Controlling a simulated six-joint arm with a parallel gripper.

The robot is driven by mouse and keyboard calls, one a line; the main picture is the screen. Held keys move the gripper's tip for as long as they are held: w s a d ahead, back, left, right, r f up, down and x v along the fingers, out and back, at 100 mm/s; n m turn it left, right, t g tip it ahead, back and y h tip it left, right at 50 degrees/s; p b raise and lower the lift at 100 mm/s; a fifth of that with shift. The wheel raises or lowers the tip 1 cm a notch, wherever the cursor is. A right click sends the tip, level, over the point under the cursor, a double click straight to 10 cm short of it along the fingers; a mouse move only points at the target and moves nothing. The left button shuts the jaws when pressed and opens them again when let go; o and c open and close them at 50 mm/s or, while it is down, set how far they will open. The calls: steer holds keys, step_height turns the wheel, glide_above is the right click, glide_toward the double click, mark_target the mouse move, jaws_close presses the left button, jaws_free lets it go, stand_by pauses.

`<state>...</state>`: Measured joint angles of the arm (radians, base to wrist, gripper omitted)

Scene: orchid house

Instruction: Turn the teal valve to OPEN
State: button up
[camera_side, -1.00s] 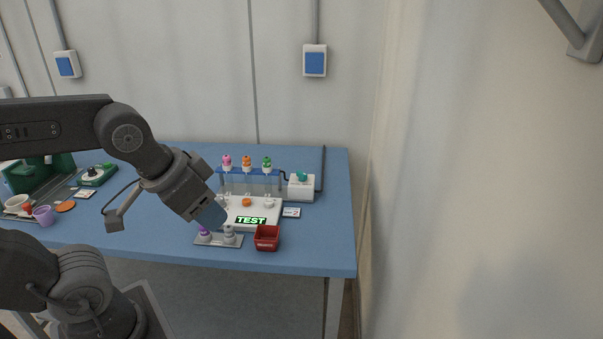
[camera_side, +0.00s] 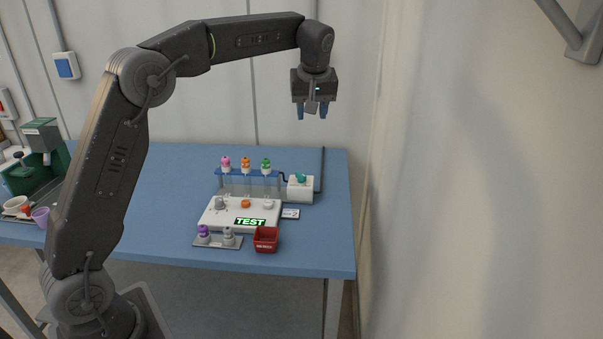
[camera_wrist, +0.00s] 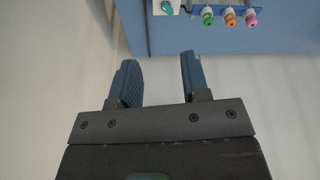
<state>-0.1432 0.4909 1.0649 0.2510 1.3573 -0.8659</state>
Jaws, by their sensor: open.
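The teal valve (camera_side: 300,177) sits on top of a white box (camera_side: 300,190) at the back right of the blue table. In the wrist view the teal valve (camera_wrist: 168,7) shows at the top edge, partly cut off. My gripper (camera_side: 312,112) is raised high above and behind the valve, near the wall, with its fingers pointing down. In the wrist view my gripper (camera_wrist: 158,75) is open, with nothing between its fingers. A small card (camera_side: 291,213) lies in front of the white box; its print is too small to read.
A blue rack (camera_side: 235,173) with pink, orange and green capped tubes stands left of the valve. A white board (camera_side: 222,213) with a TEST sign, a red bin (camera_side: 266,240) and a grey tray (camera_side: 216,242) are in front. A dark pipe (camera_side: 323,165) runs right of the box.

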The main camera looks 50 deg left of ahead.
steer(key=w+a+f+n+g, duration=0.1)
steer(key=w+a+f+n, duration=0.35)
steer(key=w+f, duration=0.25)
steer(key=n+g+y, duration=0.1)
steer(key=n, duration=0.1)
glide_toward(301, 174)
steer(key=x, duration=0.9)
steer(key=shift+a+f, duration=0.15)
jaws_close()
